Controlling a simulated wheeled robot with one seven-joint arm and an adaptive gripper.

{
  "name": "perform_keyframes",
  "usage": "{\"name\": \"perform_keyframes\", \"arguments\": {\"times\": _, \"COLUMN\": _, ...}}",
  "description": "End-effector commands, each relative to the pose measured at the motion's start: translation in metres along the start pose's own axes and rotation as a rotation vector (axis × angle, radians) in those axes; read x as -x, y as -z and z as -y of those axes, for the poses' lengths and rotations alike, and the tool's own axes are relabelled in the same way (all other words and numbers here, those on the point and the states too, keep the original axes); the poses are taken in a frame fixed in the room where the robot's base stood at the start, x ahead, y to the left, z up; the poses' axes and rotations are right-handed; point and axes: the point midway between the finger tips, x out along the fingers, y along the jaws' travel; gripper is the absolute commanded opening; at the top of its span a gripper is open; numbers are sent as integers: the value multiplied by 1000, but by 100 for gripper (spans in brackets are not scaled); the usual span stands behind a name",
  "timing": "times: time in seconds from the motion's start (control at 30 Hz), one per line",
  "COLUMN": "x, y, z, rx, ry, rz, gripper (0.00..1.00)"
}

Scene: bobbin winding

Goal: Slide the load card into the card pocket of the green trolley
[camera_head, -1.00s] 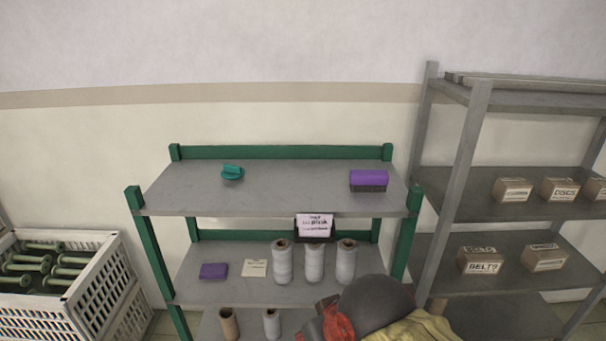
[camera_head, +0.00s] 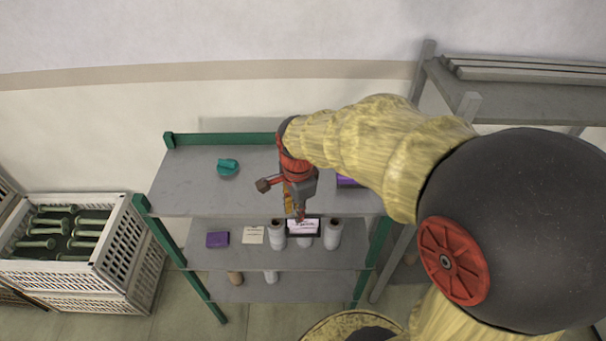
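The green trolley (camera_head: 168,247) stands against the wall with grey shelves. A white printed card (camera_head: 304,225) shows at the front edge of its top shelf, with a dark card pocket (camera_head: 318,234) around its lower edge; how deep the card sits is too small to tell. My gripper (camera_head: 299,217) points down at the card's upper edge from above. Its fingertips overlap the card in view, and whether they are open or shut on it is unclear. A cream paper card (camera_head: 252,235) lies on the middle shelf.
A teal object (camera_head: 228,167) and a partly hidden purple one (camera_head: 348,182) are on the top shelf. A purple block (camera_head: 217,240) and yarn cones (camera_head: 277,234) stand on the middle shelf. A white crate (camera_head: 110,255) is left; a grey rack (camera_head: 535,105) is right.

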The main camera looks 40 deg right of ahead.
Motion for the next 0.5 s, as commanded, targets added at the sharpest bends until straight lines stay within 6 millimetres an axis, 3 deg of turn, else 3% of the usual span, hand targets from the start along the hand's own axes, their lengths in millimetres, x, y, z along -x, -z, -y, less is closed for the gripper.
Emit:
{"name": "perform_keyframes", "arguments": {"times": 0.03, "x": 15, "y": 6, "z": 5, "rx": -75, "ry": -22, "rz": 1, "gripper": 20}}
{"name": "perform_keyframes", "arguments": {"times": 0.1, "x": 18, "y": 12, "z": 9, "rx": -178, "ry": -45, "rz": -1, "gripper": 20}}
{"name": "perform_keyframes", "arguments": {"times": 0.3, "x": 21, "y": 24, "z": 15, "rx": -390, "ry": -91, "rz": -9, "gripper": 20}}
{"name": "perform_keyframes", "arguments": {"times": 0.5, "x": 18, "y": 28, "z": 17, "rx": -465, "ry": -105, "rz": -13, "gripper": 20}}
